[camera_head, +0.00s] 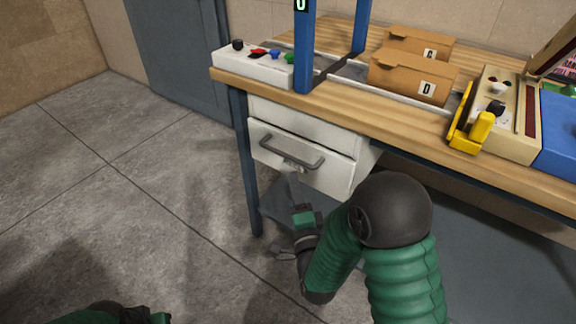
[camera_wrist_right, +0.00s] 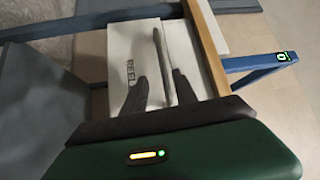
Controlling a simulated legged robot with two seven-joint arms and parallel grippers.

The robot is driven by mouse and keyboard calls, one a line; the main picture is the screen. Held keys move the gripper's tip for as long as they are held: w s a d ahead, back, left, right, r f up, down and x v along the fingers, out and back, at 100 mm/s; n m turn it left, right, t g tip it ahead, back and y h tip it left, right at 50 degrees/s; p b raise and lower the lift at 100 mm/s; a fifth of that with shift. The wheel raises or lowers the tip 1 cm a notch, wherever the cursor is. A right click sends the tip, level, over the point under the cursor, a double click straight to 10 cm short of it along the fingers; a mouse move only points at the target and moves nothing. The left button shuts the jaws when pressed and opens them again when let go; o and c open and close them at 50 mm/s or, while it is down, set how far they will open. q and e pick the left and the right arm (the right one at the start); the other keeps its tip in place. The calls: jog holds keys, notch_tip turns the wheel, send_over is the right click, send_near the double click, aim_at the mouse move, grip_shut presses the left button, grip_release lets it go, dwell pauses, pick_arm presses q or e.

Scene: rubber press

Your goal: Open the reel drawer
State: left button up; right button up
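The reel drawer (camera_head: 330,175) is a white drawer under the left part of the wooden workbench, with a grey bar handle (camera_head: 310,161) on its front. In the right wrist view, its white front (camera_wrist_right: 120,50) bears the letters REEL, and the handle (camera_wrist_right: 163,62) runs between my fingers. My right gripper (camera_head: 293,178) is at the handle; in the wrist view the right gripper (camera_wrist_right: 159,90) is open, one finger on each side of the bar. I cannot tell whether either finger touches it. My left gripper (camera_head: 145,316) shows only partly at the bottom left edge; its fingers are unclear.
The workbench (camera_head: 400,122) carries a white control box (camera_head: 255,66), a blue frame (camera_head: 304,50), cardboard boxes (camera_head: 400,80) and a beige device with a yellow handle (camera_head: 470,130). A dark bench leg (camera_head: 246,165) stands left of the drawer. The floor (camera_head: 120,170) left of it is clear.

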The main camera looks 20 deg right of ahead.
aim_at(286, 156)
jog(key=w, duration=0.3)
jog(key=w+r+b, duration=0.1)
jog(key=w, duration=0.3)
jog(key=w+b, duration=0.1)
jog(key=w, duration=0.2)
jog(key=shift+w+d+r, duration=0.25)
jog(key=shift+d+r, duration=0.05)
jog(key=shift+d, duration=0.05)
jog(key=shift+w, duration=0.15)
jog(key=shift+r, duration=0.1)
jog(key=shift+c, duration=0.5)
grip_shut()
jog(key=shift+f, duration=0.2)
